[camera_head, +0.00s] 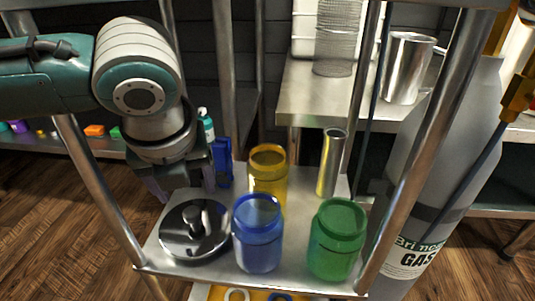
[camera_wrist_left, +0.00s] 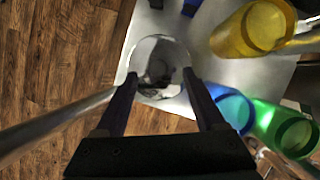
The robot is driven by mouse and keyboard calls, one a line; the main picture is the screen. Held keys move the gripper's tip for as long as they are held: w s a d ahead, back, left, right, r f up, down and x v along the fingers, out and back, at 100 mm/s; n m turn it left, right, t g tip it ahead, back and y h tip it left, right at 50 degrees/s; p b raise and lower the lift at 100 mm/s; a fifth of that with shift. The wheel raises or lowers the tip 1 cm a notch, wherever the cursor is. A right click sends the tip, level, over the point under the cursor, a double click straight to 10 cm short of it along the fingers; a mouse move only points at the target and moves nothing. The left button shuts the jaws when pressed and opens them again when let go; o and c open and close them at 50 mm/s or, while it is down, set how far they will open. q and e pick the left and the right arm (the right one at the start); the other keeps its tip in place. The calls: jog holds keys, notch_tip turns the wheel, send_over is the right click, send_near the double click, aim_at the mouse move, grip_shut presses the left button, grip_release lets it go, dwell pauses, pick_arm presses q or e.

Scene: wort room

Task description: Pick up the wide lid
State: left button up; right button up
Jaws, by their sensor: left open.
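The wide lid (camera_head: 195,231) is a round, shiny metal disc with a raised knob in its middle. It lies on the left part of the metal shelf (camera_head: 300,283). In the left wrist view the lid (camera_wrist_left: 172,57) lies ahead, between the two fingers. My left gripper (camera_head: 180,190) is open and empty, above and behind the lid in the head view. It also shows in the left wrist view (camera_wrist_left: 160,82), with its fingers apart. They do not visibly touch the lid. My right gripper is not in view.
A blue jar (camera_head: 258,240) stands close to the lid's right side. A yellow jar (camera_head: 268,170), a green jar (camera_head: 337,245) and a metal cylinder (camera_head: 331,165) stand farther right. A blue object (camera_head: 223,162) and a bottle (camera_head: 205,128) are behind. Metal posts (camera_head: 105,195) flank the shelf.

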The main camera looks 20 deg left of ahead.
aim_at(192, 212)
pick_arm(q)
notch_tip(192, 212, down, 3)
jog(key=shift+w+b, duration=0.1)
jog(key=shift+b, duration=0.85)
jog(key=shift+f, duration=0.3)
jog(key=b+x, duration=0.4)
jog(key=shift+a+f+b, duration=0.1)
jog(key=shift+a+b, duration=0.1)
jog(key=shift+b, duration=0.1)
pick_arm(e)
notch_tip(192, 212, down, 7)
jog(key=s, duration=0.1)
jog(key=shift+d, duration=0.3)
pick_arm(q)
jog(key=shift+c, duration=0.2)
grip_shut()
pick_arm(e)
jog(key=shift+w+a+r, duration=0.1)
